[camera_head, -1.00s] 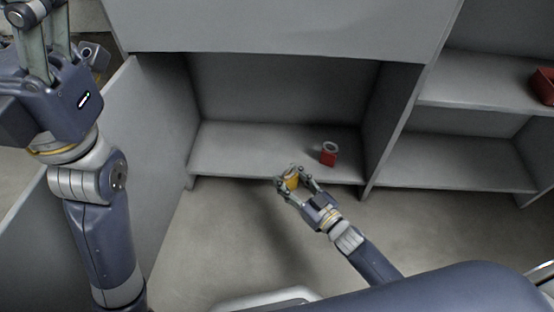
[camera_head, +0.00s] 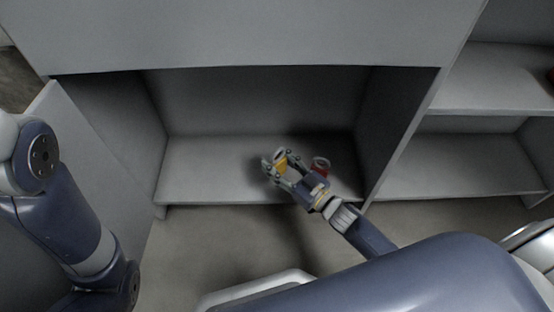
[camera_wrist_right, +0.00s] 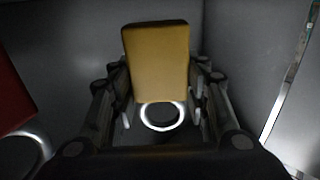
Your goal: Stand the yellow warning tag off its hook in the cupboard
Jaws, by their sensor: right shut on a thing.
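The yellow warning tag (camera_head: 281,161) is held between the fingers of my right gripper (camera_head: 277,166), over the lower shelf of the grey cupboard (camera_head: 215,170). In the right wrist view the tag (camera_wrist_right: 158,62) is a yellow block with a pale ring at its near end, and the fingers of the right gripper (camera_wrist_right: 162,100) close on it from both sides. Whether the tag touches the shelf I cannot tell. Of my left arm only links show at the left edge; its gripper is out of view.
A red tag with a ring (camera_head: 320,167) stands on the shelf just right of my right gripper, partly hidden by it. It also shows at the left of the right wrist view (camera_wrist_right: 14,100). The shelf's left part is clear. Side walls bound the bay.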

